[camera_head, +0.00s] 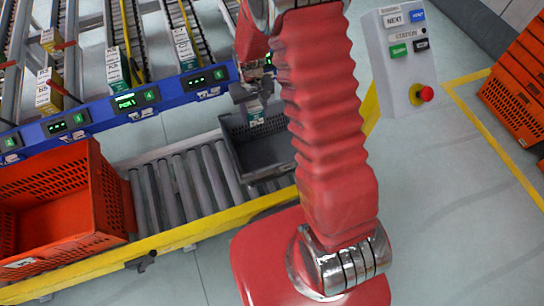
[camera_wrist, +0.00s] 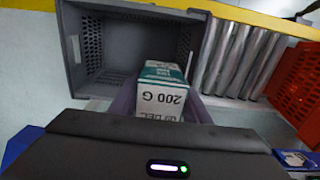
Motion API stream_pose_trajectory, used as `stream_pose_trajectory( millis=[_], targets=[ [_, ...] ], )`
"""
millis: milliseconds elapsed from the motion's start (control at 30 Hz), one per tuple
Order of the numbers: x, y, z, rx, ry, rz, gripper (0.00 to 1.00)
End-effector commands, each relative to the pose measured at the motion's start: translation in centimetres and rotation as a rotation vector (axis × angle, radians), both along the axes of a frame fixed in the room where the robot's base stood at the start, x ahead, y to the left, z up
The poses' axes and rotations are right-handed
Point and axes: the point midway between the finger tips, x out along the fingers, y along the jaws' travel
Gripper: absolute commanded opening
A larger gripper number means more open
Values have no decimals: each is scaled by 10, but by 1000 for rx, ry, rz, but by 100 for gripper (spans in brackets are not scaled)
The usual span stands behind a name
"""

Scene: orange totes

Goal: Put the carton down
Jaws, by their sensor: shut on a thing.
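A small white and teal carton marked "200 G" (camera_wrist: 163,92) is held between the fingers of my gripper (camera_wrist: 160,105). In the head view the carton (camera_head: 256,119) hangs below my gripper (camera_head: 254,95), at the far side of a grey tote (camera_head: 262,158). In the wrist view the grey tote (camera_wrist: 78,72) lies beyond the carton and looks empty where visible. The carton appears over the tote's near edge in that view. I cannot tell whether it touches the tote. My red arm hides the tote's right part in the head view.
The tote stands on a roller conveyor (camera_head: 185,185) with a yellow rail (camera_head: 190,232). An orange tote (camera_head: 112,205) stands at the left, with free rollers between. A blue rail with displays (camera_head: 125,102) runs behind. A control box (camera_head: 400,60) stands at the right.

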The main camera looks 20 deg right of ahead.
Motion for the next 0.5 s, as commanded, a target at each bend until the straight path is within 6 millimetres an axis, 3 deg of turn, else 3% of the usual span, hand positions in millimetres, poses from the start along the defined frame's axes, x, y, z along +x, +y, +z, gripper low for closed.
stream_pose_trajectory(
  millis=[500],
  targets=[
    [13,6,-101,0,3,-2,10]
  ],
)
